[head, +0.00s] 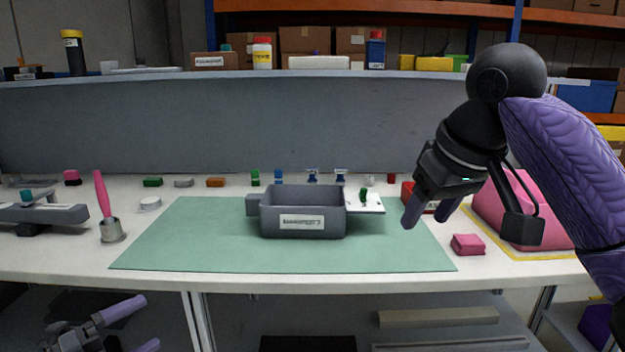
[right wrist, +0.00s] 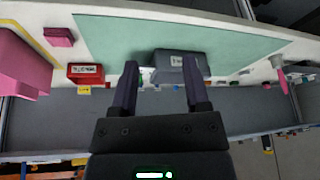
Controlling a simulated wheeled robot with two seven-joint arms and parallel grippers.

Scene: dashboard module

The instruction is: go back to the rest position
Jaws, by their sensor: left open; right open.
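My right gripper (head: 427,218) is open and empty in the head view, raised at the right, in front of a red box (head: 408,192). In the right wrist view its two fingers (right wrist: 160,64) are apart, with nothing between them. My left gripper (head: 150,322) is open and empty at the lower left of the head view, below the table's front edge. A grey labelled module box (head: 262,222) sits on the green mat (head: 190,250), apart from both grippers. A white plate (head: 370,207) at its right side bears a small green piece (head: 363,195).
A pink bin (head: 520,215) and pink block (head: 468,244) are at the right. A pink-handled tool in a metal cup (head: 112,231) and a grey fixture (head: 40,214) are at the left. Small coloured parts line the back below a grey panel (head: 180,130). The front mat is clear.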

